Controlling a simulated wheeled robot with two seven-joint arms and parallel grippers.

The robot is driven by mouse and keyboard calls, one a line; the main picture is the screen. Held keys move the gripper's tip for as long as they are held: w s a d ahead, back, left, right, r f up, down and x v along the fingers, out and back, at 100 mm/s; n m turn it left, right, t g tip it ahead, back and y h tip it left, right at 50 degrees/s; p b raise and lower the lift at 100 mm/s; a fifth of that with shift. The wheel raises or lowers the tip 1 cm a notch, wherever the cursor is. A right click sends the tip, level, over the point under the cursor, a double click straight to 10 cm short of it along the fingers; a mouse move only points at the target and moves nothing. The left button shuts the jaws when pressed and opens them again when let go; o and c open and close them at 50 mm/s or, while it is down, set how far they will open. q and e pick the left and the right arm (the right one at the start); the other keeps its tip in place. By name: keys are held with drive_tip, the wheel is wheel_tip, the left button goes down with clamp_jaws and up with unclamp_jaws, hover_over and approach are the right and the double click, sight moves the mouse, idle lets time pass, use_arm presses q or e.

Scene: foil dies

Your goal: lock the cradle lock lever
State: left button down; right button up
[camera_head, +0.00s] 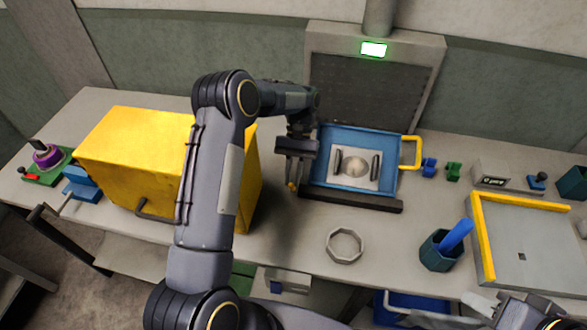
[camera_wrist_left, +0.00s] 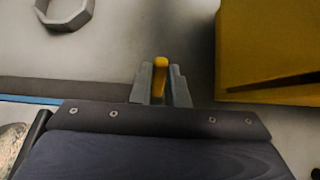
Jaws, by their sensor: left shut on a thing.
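My left gripper (camera_head: 292,178) points down just left of the blue tray (camera_head: 388,135). It is shut on a small yellow-tipped piece (camera_head: 292,187), which also shows between the fingers in the left wrist view (camera_wrist_left: 160,63). This may be the lever's end; its lower part and any joint to the tray are hidden. The tray holds a pale plate (camera_head: 340,178) with a round disc (camera_head: 356,167) between two dark bars. A yellow handle (camera_head: 417,152) is on its right side. My right gripper (camera_head: 535,314) is only partly in view at the bottom right; its fingers are unclear.
A large yellow box (camera_head: 130,145) stands close to my left gripper on the left. A grey octagonal ring (camera_head: 345,245) lies in front of the tray. A dark panel (camera_head: 365,95) with a green light (camera_head: 373,49) stands behind. A teal cup (camera_head: 436,252) is to the right.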

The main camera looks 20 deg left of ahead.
use_arm(q)
drive_tip(key=shift+w+a+g, duration=0.1)
drive_tip(key=shift+w+g, duration=0.4)
drive_tip(key=shift+g, duration=0.1)
drive_tip(key=c, duration=1.4)
unclamp_jaws()
drive_tip(key=shift+r, duration=0.15)
drive_tip(key=shift+r, duration=0.35)
drive_tip(key=s+d+r+b, duration=0.5)
drive_tip(key=s+d+r, duration=0.1)
drive_tip(key=s+r, duration=0.6)
drive_tip(key=shift+s, duration=0.35)
